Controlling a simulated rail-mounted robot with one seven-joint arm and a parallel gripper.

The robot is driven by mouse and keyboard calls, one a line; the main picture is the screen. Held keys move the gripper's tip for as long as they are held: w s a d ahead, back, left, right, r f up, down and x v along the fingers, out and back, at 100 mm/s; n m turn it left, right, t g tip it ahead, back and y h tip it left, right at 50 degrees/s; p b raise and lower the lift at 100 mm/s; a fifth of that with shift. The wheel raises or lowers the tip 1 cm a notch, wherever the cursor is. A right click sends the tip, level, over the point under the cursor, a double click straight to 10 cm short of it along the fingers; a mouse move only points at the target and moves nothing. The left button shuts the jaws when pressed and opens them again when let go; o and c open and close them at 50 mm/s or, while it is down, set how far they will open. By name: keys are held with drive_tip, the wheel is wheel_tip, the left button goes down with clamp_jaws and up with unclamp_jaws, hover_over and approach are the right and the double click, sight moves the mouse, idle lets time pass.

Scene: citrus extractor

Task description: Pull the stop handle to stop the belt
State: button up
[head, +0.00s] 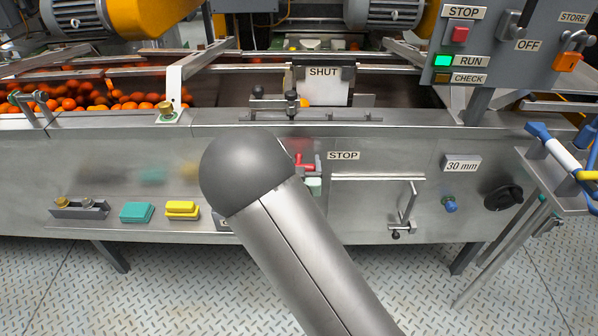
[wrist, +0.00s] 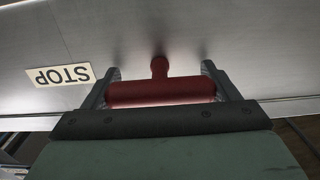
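The stop handle is a red T-shaped bar on a short stem (wrist: 160,92), standing out from the steel machine front. In the wrist view the fingers of my gripper (wrist: 161,78) are wide apart, one at each end of the bar. The bar fills the space between them; I cannot tell whether they press on it. In the head view a red part of the handle (head: 303,162) shows beside my arm, left of the STOP label (head: 343,155). My arm hides most of the handle and gripper there. The RUN light (head: 442,61) on the panel glows green.
Oranges (head: 130,102) lie on the belt at left. A teal block (head: 137,212) and a yellow block (head: 182,209) sit on the front ledge. A framed latch door (head: 378,208) is right of the handle, with a black knob (head: 503,197) further right.

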drive_tip(key=c, duration=0.6)
drive_tip(key=shift+s+f+b, duration=0.15)
drive_tip(key=shift+s+b, duration=0.3)
drive_tip(key=shift+b, duration=0.7)
drive_tip(key=shift+w, duration=0.2)
drive_tip(key=o, duration=1.2)
drive_tip(key=shift+s, duration=0.1)
